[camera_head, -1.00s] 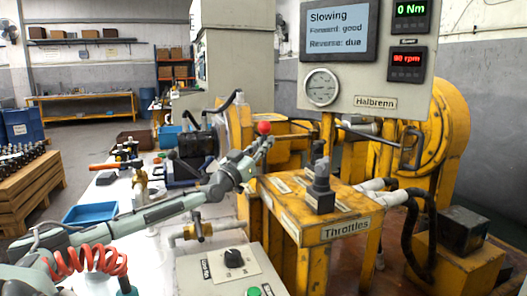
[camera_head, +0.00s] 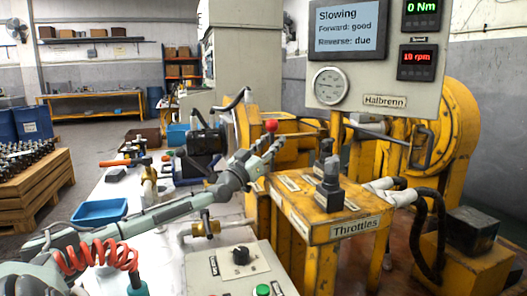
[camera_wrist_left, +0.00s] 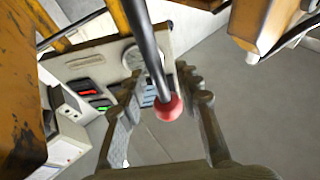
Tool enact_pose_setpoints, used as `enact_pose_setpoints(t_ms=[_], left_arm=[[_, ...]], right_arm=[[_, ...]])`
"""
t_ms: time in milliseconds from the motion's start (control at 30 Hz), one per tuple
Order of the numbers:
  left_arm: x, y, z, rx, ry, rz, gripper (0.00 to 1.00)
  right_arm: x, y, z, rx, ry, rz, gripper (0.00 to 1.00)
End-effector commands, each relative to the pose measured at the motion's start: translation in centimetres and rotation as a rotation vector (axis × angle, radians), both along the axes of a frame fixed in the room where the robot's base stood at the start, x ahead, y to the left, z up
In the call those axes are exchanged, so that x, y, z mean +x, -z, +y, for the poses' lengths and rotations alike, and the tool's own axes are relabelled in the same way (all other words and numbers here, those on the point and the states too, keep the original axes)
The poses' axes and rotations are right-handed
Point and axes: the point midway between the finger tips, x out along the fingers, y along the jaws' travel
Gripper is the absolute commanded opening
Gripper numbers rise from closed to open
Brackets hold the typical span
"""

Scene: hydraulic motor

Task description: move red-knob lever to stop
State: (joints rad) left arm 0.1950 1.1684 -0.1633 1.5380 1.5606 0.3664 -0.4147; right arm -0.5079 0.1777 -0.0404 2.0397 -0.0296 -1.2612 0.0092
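The red knob (camera_head: 271,125) tops a dark lever rod behind the Throttles block. In the left wrist view the red knob (camera_wrist_left: 168,107) and rod pass between the two fingers of my left gripper (camera_wrist_left: 158,80), with gaps on both sides. In the head view my left gripper (camera_head: 268,148) reaches in just below and beside the knob. It is open and holds nothing that I can see. The lever's foot is hidden behind the gripper and the yellow frame. My right gripper is not in view.
The yellow Throttles block (camera_head: 345,229) with dark handles (camera_head: 328,186) stands close to the right of my gripper. A screen (camera_head: 347,29) reads Slowing, Forward: good, Reverse: due. A control box with a black dial (camera_head: 241,256) and a blue tray (camera_head: 99,212) are nearer.

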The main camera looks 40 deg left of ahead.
Motion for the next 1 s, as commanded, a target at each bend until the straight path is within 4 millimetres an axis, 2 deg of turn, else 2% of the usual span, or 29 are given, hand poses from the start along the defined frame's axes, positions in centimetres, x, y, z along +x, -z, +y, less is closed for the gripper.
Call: enact_pose_setpoints(t_ms=[700, 1000], left_arm=[[-7.7, 3.4, -1.0, -0.003, 0.001, 0.005, 0.33], [-10.5, 4.2, -1.3, -0.001, 0.001, 0.001, 0.33]], right_arm=[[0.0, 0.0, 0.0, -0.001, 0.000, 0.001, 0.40], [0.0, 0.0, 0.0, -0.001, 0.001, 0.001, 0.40]])
